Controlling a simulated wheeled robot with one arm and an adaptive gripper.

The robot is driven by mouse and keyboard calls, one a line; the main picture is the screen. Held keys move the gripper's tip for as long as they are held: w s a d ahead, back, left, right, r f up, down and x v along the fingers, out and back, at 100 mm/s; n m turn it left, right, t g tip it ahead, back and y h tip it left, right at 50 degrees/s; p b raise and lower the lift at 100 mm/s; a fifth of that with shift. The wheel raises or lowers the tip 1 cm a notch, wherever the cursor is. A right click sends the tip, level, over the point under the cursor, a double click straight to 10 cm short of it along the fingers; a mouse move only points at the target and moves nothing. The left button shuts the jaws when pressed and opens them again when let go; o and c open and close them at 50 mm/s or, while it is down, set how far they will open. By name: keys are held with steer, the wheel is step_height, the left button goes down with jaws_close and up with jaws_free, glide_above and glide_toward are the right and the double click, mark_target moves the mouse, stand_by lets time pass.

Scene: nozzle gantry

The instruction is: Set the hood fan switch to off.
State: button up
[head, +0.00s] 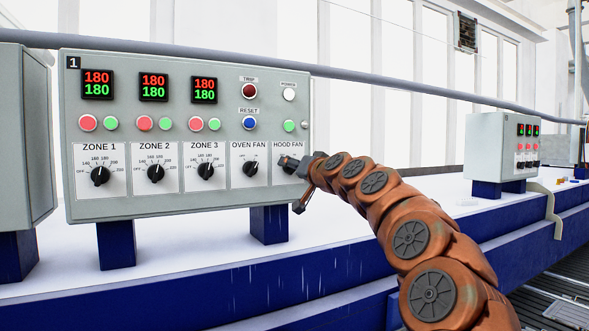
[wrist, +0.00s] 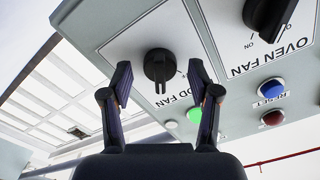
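The hood fan switch (head: 289,169) is a black rotary knob at the right end of the grey control panel, partly hidden by my gripper (head: 287,166) in the head view. In the wrist view the hood fan knob (wrist: 158,68) is large and clear, its narrow handle pointing down in the picture. The panel looks turned over there, and I cannot read the knob's setting for sure. My gripper (wrist: 160,80) is open, one finger on each side of the knob in the picture. Gaps show between the knob and both fingers; I see no contact.
The oven fan knob (head: 250,168) is just left. A green button (head: 289,126) and white button (head: 289,95) are above the hood fan switch. Zone 3's knob (head: 205,170) is farther left. A blue rail (head: 200,285) runs below. A second panel (head: 490,145) stands at right.

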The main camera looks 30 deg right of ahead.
steer(key=c, duration=1.1)
steer(key=shift+c, duration=0.2)
steer(key=shift+f+n+b, duration=0.2)
steer(key=shift+n+b, duration=0.2)
steer(key=shift+b, duration=0.65)
steer(key=shift+r+n+b, duration=0.15)
steer(key=shift+n+b, duration=2.05)
steer(key=shift+n, duration=0.6)
steer(key=shift+r+n+b, duration=0.1)
steer(key=shift+n+b, duration=2.05)
steer(key=shift+n, duration=0.65)
steer(key=o, duration=1.2)
steer(key=shift+d, duration=0.1)
steer(key=shift+c, duration=0.2)
